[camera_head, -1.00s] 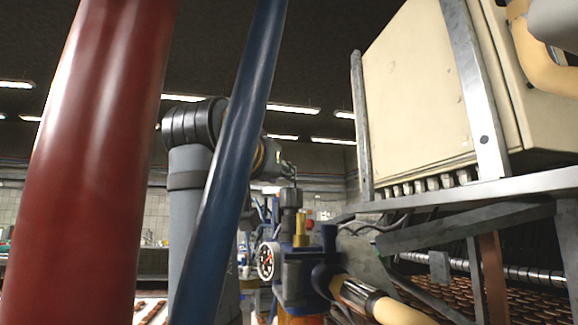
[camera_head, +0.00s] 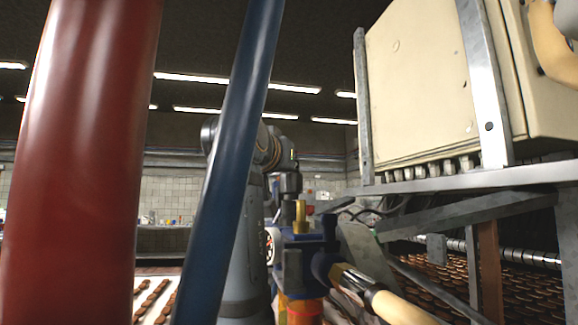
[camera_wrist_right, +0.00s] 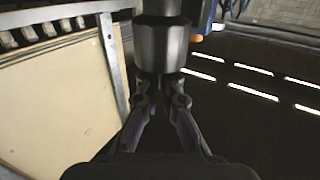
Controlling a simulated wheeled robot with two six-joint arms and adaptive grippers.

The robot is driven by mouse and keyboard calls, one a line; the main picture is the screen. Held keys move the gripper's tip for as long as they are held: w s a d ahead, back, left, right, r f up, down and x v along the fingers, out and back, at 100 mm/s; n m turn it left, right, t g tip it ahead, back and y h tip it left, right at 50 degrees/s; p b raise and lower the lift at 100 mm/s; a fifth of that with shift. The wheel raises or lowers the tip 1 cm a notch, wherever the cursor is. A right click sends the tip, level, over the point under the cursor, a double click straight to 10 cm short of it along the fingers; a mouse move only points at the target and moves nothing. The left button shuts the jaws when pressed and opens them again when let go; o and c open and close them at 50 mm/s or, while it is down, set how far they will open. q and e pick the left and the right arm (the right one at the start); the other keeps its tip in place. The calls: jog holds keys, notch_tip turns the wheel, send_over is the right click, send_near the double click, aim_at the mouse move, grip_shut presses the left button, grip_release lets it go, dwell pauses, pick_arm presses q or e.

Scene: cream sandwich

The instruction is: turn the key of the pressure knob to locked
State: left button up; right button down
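In the right wrist view the knob (camera_wrist_right: 162,45) is a grey stepped cylinder straight ahead. My right gripper (camera_wrist_right: 161,85) has its fingertips close together at the knob's end. The key is not clearly visible, and whether the fingers clamp it cannot be told. My left gripper is not in view.
A thick red pipe (camera_head: 85,150) and a blue pipe (camera_head: 232,150) cross the near left. A cream cabinet (camera_head: 430,85) on a metal frame stands at right. A pipe with a cream sleeve (camera_head: 395,305) runs from the regulator. Trays of biscuits (camera_head: 520,295) lie below.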

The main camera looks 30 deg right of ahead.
jog(key=shift+r+g+p, duration=0.15)
jog(key=shift+g+p, duration=0.15)
jog(key=shift+p, duration=0.1)
jog(key=m+g+h+p, duration=0.2)
jog(key=m+g+p, duration=0.1)
jog(key=shift+w+a+h, duration=0.25)
jog(key=shift+h, duration=0.15)
